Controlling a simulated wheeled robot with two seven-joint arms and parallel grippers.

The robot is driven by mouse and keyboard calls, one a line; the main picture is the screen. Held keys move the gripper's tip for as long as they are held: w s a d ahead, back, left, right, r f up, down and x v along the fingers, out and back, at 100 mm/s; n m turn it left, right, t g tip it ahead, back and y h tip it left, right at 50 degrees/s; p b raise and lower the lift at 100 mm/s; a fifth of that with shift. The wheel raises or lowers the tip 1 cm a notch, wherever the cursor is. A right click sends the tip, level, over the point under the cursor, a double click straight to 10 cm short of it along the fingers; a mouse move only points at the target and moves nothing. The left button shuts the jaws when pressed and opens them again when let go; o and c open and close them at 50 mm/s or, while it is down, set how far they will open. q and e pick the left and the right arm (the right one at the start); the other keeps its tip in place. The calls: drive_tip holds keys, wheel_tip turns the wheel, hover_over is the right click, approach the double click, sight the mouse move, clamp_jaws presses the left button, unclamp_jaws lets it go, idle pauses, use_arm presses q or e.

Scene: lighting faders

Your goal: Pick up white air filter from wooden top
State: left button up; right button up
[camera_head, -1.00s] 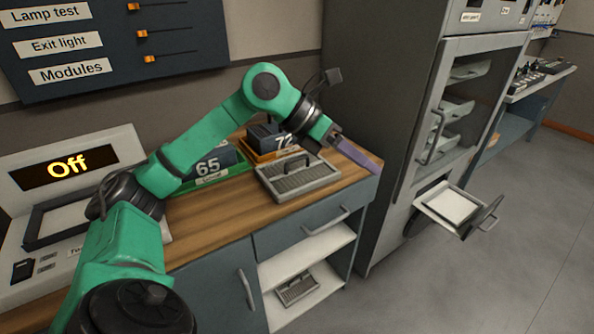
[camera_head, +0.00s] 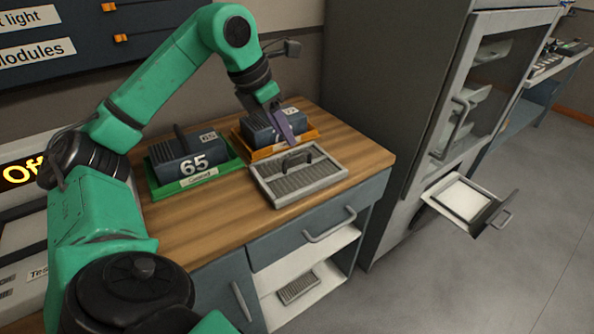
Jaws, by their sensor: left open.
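The white air filter (camera_head: 334,178) lies flat on the wooden top (camera_head: 215,215), near its front right part. It has a pale rectangular frame, a grey ribbed middle and a dark raised handle. My left gripper (camera_head: 287,132), with purple fingers, points down just behind and above the filter, in front of the orange tray's block. It is open, seen edge-on, and does not appear to hold anything. My right gripper is not in view.
A block marked 65 (camera_head: 194,165) sits in a green tray (camera_head: 158,189); another dark block (camera_head: 259,127) sits in an orange tray (camera_head: 309,134). A second filter (camera_head: 298,288) lies on the shelf below. A tall grey cabinet (camera_head: 385,120) with an open drawer (camera_head: 463,200) stands to the right.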

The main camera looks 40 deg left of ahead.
sight(298, 157)
use_arm(q)
drive_tip(key=x, duration=0.4)
drive_tip(key=shift+w, duration=0.1)
drive_tip(key=x, duration=0.5)
drive_tip(key=shift+f+b, duration=0.15)
drive_tip(key=shift+b, duration=0.25)
drive_tip(key=shift+w+f, duration=0.15)
drive_tip(key=shift+f, duration=0.1)
drive_tip(key=shift+r, duration=0.1)
clamp_jaws()
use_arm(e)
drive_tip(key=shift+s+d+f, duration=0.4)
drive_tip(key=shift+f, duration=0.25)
